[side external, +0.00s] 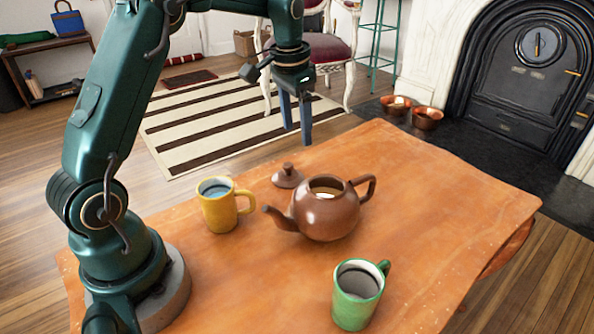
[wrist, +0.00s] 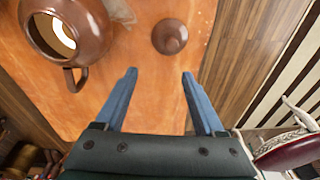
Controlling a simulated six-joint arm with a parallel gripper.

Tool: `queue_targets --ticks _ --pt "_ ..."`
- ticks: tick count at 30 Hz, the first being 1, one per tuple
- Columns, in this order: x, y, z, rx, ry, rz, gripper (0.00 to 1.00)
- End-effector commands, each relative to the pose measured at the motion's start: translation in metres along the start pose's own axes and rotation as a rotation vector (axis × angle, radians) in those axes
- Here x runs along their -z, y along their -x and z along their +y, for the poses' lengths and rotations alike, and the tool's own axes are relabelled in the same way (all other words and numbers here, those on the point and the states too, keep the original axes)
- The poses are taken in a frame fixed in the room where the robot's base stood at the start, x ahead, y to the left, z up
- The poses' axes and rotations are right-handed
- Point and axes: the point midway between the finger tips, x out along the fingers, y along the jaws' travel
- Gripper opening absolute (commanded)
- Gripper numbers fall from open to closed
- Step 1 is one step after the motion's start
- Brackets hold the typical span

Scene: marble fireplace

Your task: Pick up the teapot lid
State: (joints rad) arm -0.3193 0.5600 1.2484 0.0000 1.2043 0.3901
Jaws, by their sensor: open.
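The brown teapot lid (side external: 288,176), round with a knob on top, lies on the table just left of the teapot's opening. It also shows in the wrist view (wrist: 170,37), near the top centre, ahead of my fingertips. The brown teapot (side external: 328,212) stands uncovered on the table, its spout to the left and handle to the right; it is also in the wrist view (wrist: 80,38). My gripper (side external: 296,138) hangs above the table's far edge, beyond the lid and apart from it. Its two blue fingers are spread and empty in the wrist view (wrist: 159,75).
A yellow mug (side external: 219,208) with dark liquid stands left of the teapot, close to its spout. A green mug (side external: 352,305) stands nearer the camera. The wooden table (side external: 450,215) is clear at right. A chair (side external: 330,48) stands behind the table.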

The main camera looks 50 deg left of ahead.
Motion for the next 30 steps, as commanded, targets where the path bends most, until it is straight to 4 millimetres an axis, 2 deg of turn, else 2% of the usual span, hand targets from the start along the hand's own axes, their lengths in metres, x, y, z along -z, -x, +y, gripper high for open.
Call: queue_targets --ticks 1,6,18,24,30 --pt "0.0 -0.016 -0.007 -0.01 0.018 -0.03 0.71" --pt "-0.008 -0.049 -0.019 -0.035 0.055 -0.097 0.71" --pt "-0.019 -0.095 -0.019 -0.047 0.071 -0.126 0.71" --pt "-0.02 -0.108 -0.019 -0.046 0.071 -0.123 0.71" --pt "-0.02 -0.109 -0.019 -0.045 0.071 -0.121 0.71"
